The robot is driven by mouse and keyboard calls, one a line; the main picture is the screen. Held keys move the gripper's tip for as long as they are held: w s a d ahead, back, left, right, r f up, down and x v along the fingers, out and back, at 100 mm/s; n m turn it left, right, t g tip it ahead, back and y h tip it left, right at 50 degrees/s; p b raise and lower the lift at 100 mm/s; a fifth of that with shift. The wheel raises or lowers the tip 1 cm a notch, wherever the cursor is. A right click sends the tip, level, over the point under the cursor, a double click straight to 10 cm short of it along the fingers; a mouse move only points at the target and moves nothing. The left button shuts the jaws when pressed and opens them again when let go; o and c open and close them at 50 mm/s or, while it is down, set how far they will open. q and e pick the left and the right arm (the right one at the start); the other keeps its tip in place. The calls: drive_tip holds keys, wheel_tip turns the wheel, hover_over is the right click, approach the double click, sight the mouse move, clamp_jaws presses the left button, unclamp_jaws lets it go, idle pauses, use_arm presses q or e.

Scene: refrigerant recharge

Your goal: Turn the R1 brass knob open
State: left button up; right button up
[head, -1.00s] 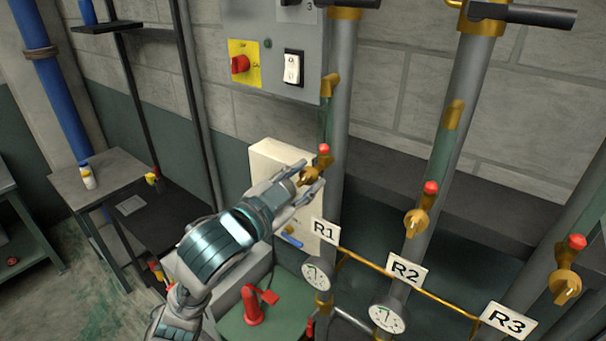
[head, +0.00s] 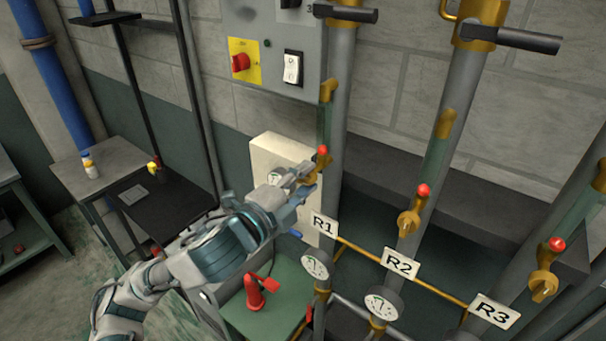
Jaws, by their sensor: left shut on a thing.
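The R1 brass knob (head: 311,179) sits on the left pipe, below a small red cap (head: 322,150) and above the white R1 label (head: 323,225). Only a bit of its brass shows, because my left gripper (head: 305,177) covers most of it. The left gripper comes in from the lower left and its fingers are shut on the knob. The knob's turn angle is hidden. My right gripper is not in the head view.
The R2 brass knob (head: 408,222) and R3 brass knob (head: 542,286) stand on pipes to the right. Gauges (head: 315,265) hang under the labels. A grey panel with a red switch (head: 240,63) is above.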

use_arm(q)
drive_tip(key=shift+m, duration=0.6)
drive_tip(key=shift+f+p, duration=0.2)
drive_tip(key=shift+p, duration=0.1)
drive_tip(key=o, duration=1.1)
drive_tip(key=shift+d, duration=0.1)
drive_tip(key=shift+r, duration=0.1)
drive_tip(key=v, duration=0.7)
drive_tip(key=shift+a, duration=0.3)
drive_tip(key=shift+d, duration=0.15)
